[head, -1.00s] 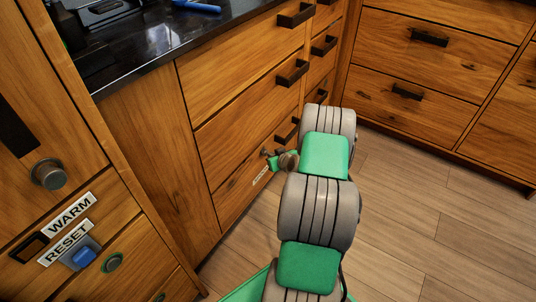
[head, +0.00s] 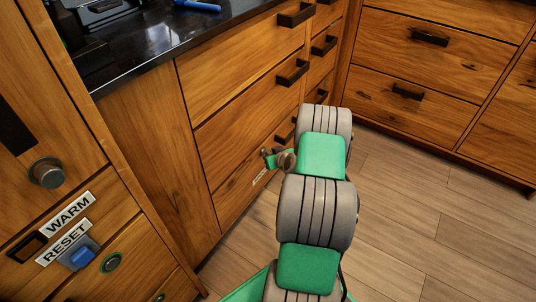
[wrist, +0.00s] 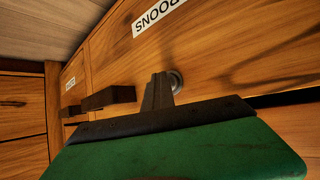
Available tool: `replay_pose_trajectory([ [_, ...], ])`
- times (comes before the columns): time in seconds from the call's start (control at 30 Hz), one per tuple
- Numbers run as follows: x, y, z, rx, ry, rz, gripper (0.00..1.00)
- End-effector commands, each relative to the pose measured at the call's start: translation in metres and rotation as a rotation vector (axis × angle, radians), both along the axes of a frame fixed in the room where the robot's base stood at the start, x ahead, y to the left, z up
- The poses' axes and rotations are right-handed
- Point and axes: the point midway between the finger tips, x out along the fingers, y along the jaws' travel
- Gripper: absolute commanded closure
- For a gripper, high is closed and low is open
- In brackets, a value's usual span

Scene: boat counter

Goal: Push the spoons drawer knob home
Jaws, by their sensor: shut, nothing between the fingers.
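The spoons drawer front (wrist: 215,55) fills much of the wrist view, with its white label (wrist: 158,14) upside down near the top. A round grey metal knob (wrist: 177,82) shows on that front, partly hidden behind my fingers. My gripper (wrist: 158,78) is shut and empty, its tips at the knob's left side in the picture; I cannot tell whether they touch it. In the head view my gripper (head: 266,155) is low by the drawers, above a small white label (head: 260,177). The knob cannot be made out there. I cannot tell how far the drawer stands out.
Dark bar handles (head: 292,73) stick out from the drawers above. A black counter (head: 150,45) runs over them. At the left are a WARM label (head: 68,213), a RESET label (head: 64,244) and a blue button (head: 83,257). The wooden floor (head: 420,215) at the right is clear.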

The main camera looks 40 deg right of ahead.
Motion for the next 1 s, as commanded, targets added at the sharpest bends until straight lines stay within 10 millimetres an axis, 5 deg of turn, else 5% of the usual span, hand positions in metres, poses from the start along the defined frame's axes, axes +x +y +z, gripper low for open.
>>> replay_pose_trajectory([
  [1.0,-0.003,-0.002,0.001,-0.001,-0.003,0.001,1.0],
])
